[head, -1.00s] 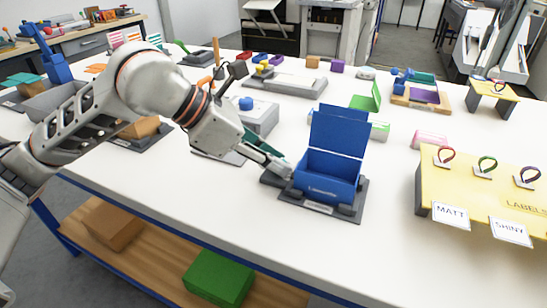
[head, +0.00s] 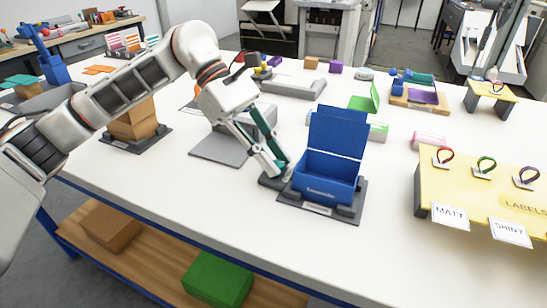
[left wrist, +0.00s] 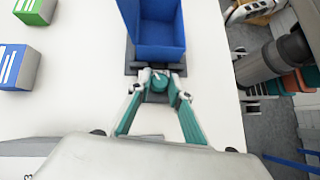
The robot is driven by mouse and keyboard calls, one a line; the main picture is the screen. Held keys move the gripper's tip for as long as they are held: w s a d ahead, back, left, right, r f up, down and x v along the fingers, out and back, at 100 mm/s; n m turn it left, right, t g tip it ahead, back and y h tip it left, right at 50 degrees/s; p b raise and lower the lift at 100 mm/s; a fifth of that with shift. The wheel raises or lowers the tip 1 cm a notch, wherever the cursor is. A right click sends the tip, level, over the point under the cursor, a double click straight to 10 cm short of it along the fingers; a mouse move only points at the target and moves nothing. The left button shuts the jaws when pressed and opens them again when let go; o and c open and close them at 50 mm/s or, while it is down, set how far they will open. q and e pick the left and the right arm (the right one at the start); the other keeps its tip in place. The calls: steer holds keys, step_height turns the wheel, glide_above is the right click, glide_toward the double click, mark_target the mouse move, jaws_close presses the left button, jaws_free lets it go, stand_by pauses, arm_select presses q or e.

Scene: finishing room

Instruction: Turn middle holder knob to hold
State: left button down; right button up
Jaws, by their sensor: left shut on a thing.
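The blue open box (head: 327,178) sits with its lid up in a dark holder base (head: 345,212) near the table's front edge. In the left wrist view the box (left wrist: 157,35) is straight ahead of the fingers. A small knob (left wrist: 157,84) shows on the base's near side there. My left gripper (head: 276,172) reaches down to the left side of this holder. Its green fingers (left wrist: 160,82) are shut around the knob, which they partly hide. The knob's marks are too small to read. My right gripper is not in view.
A brown box (head: 133,122) stands in another dark holder at the left. A grey plate (head: 222,147) lies behind my left gripper. A yellow label stand (head: 470,190) with MATT and SHINY cards is at the right. The front table strip is clear.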

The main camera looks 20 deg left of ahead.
arm_select(q)
steer(key=shift+w+f+m+g+b, duration=0.25)
steer(key=shift+m+g+b, duration=0.25)
steer(key=shift+m+g, duration=0.35)
steer(key=shift+d+f+m+g+y+b, duration=0.15)
steer(key=shift+m+g+y+b, duration=0.4)
steer(key=shift+m, duration=0.4)
steer(key=shift+w+m+g+y+b, duration=0.1)
steer(key=shift+m+g+y+b, duration=0.45)
steer(key=shift+m+g+b, duration=0.5)
steer(key=shift+r+m+y, duration=0.25)
steer(key=shift+m+y, duration=0.05)
steer(key=shift+m, duration=0.45)
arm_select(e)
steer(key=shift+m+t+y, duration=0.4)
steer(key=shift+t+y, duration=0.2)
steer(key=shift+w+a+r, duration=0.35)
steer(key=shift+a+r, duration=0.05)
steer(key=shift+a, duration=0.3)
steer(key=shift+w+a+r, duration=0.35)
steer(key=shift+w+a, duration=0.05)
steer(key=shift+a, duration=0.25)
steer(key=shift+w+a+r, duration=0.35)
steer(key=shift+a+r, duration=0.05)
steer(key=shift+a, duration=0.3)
arm_select(q)
steer(key=c, duration=2.1)
jaws_free()
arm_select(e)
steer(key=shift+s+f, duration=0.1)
